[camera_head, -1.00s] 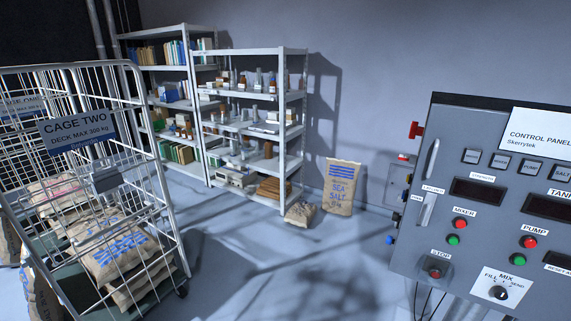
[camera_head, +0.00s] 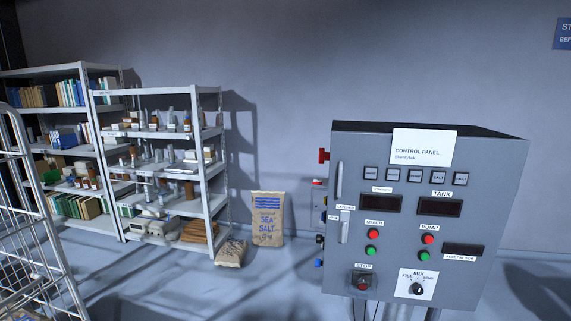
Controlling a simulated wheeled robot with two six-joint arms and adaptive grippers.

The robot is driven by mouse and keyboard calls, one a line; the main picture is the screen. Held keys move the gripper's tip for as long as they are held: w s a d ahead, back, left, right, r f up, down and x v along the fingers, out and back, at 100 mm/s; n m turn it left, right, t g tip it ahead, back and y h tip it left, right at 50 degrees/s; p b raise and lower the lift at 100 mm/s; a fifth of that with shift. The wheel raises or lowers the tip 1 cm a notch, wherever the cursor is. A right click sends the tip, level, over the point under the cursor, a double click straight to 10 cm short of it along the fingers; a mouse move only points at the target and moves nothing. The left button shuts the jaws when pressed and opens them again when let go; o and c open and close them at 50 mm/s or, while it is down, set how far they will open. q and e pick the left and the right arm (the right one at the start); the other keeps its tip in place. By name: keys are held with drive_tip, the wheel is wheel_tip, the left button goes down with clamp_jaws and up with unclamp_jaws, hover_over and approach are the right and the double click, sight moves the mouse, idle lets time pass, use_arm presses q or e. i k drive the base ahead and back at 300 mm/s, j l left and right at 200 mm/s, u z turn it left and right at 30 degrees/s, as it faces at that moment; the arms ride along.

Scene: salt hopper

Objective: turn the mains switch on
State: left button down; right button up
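The grey control panel (camera_head: 395,268) stands at the right in the head view, its front facing me. A red handle (camera_head: 323,156) sticks out from its upper left side; it may be the mains switch, but I cannot read a label on it. Its on or off position is unclear. The front carries dark displays (camera_head: 440,207), red and green mixer buttons (camera_head: 373,242), red and green pump buttons (camera_head: 426,247), a red stop button (camera_head: 363,283) and a black mix selector (camera_head: 416,289). Neither of my grippers is in view.
A wire cage trolley (camera_head: 30,225) stands at the left edge. Metal shelves (camera_head: 219,150) with bottles and boxes line the back wall. A sea salt sack (camera_head: 267,220) and a smaller sack (camera_head: 231,253) stand on the floor. Floor between trolley and panel looks clear.

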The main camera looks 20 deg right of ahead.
sight(323, 156)
drive_tip(key=i+j, duration=0.15)
drive_tip(key=j, duration=0.2)
drive_tip(key=i+j, duration=0.2)
drive_tip(key=j, duration=0.2)
drive_tip(key=i+j, duration=0.15)
drive_tip(key=j, duration=0.2)
drive_tip(key=i+j, duration=0.2)
drive_tip(key=j, duration=0.15)
drive_tip(key=z, duration=1.55)
